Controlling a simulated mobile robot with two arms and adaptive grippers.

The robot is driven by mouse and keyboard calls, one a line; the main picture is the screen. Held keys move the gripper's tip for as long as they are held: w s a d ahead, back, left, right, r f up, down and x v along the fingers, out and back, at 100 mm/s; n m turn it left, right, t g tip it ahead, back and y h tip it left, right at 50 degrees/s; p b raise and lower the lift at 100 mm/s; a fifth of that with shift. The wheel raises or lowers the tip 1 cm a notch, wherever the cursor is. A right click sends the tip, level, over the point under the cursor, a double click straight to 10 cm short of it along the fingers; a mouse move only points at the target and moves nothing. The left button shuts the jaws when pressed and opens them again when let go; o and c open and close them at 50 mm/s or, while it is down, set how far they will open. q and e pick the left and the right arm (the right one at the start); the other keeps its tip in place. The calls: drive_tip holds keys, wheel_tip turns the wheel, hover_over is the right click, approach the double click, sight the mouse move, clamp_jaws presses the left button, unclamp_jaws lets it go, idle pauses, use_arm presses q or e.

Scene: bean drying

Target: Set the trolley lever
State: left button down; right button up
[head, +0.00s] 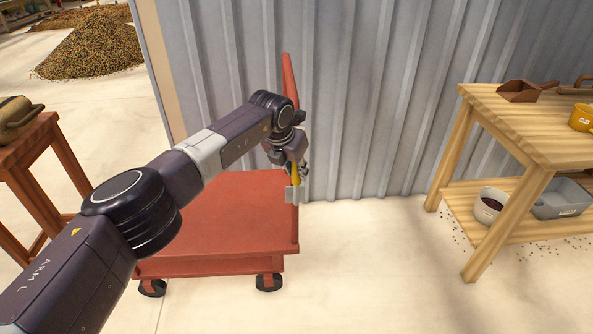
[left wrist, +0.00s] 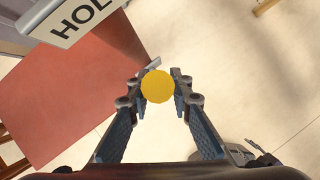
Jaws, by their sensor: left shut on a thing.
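The red trolley (head: 222,215) stands on dark castors against the corrugated wall, with a tall red post at its right edge. Its yellow lever (head: 295,177) is at that edge above a small grey plate (head: 292,195). My left gripper (head: 297,165) is at the lever, and the arm covers part of the trolley. In the left wrist view, the fingers close around the lever's round yellow end (left wrist: 157,87). A white sign (left wrist: 78,20) reading "HOL", cut off by the picture's edge, is beside it.
A wooden table (head: 507,125) with a scoop and containers stands at the right. A brown table (head: 22,150) stands at the left. Bean heaps (head: 92,48) lie at the back left. The floor between the trolley and the right table is clear.

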use_arm(q)
drive_tip(key=shift+d, duration=0.1)
drive_tip(key=c, duration=1.7)
unclamp_jaws()
drive_tip(key=shift+c, duration=0.2)
drive_tip(key=shift+s+r, duration=0.1)
drive_tip(key=shift+r, duration=0.45)
drive_tip(key=v, duration=1.1)
drive_tip(key=shift+s+f, duration=0.1)
drive_tip(key=shift+f, duration=0.05)
